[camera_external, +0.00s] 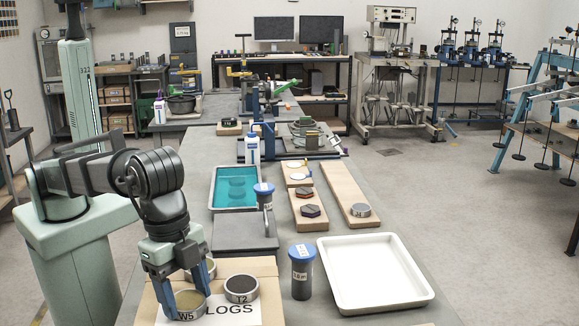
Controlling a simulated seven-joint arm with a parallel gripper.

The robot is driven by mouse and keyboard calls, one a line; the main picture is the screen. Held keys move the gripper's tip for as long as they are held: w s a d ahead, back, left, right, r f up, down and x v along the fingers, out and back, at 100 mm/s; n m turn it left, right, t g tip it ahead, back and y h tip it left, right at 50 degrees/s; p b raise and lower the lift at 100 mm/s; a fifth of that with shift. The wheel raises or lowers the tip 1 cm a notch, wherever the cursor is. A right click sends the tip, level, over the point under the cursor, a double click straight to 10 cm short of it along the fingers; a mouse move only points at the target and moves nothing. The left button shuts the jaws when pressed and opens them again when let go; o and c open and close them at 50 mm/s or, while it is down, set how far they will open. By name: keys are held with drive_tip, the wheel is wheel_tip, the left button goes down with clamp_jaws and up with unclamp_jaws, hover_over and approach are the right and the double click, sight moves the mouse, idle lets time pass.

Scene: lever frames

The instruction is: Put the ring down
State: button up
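A second similar ring, marked T2 (241,288), with dark contents, stands just to the right, apart from my gripper. Part of the W5 ring is hidden by the near finger.
The sheet lies on a tan board (265,266). A blue-lidded dark cylinder (302,275) and a large white tray (372,275) stand to the right. Behind are a grey block (240,235), another blue-lidded cylinder (264,196), a teal-filled tray (214,203) and wooden boards (342,190).

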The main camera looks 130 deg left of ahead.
sight(179, 293)
drive_tip(key=o, duration=0.4)
drive_tip(key=shift+o, duration=0.2)
wheel_tip(179, 293, up, 12)
drive_tip(key=s, duration=0.2)
idle(0.3)
drive_tip(key=shift+r, duration=0.1)
